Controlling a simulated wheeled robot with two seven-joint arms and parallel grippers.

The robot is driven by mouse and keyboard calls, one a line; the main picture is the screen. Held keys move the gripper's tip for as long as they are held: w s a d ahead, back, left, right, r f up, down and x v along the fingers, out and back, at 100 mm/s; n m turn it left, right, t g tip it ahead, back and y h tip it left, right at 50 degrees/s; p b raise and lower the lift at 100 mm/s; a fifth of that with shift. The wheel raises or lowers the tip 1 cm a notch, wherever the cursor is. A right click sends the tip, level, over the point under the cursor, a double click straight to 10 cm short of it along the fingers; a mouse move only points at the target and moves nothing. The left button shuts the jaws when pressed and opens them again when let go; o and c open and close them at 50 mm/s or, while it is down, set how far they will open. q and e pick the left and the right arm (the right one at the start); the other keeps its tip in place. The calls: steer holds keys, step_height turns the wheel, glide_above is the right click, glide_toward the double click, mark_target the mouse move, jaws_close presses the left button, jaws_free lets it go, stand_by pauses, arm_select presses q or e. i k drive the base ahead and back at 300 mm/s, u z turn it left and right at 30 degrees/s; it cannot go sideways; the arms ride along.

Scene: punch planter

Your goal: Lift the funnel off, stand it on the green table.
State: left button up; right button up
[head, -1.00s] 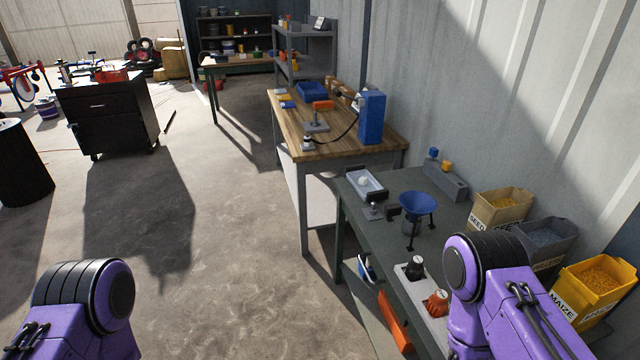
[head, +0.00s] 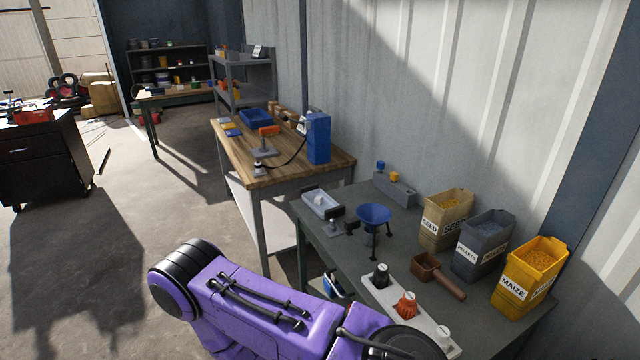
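The blue funnel (head: 374,214) stands upright, wide mouth up, over the dark grey-green table (head: 408,240). A greyish body shows just under its cone, with thin dark supports beside it. I cannot tell exactly how the funnel is seated. One of my purple arms crosses the bottom of the head view, short of the funnel and apart from it. Neither of my grippers shows in the view, so whether they are open or shut is hidden.
Left of the funnel is a pale tray (head: 322,204). A brown scoop (head: 438,275) and a white strip with knobs (head: 408,312) lie in front. Seed (head: 446,220), pellet (head: 483,246) and maize (head: 528,278) bins line the right side. A wooden bench (head: 285,170) adjoins behind.

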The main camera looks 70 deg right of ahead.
mark_target(358, 203)
steer(key=i, duration=1.7)
steer(key=z, duration=1.8)
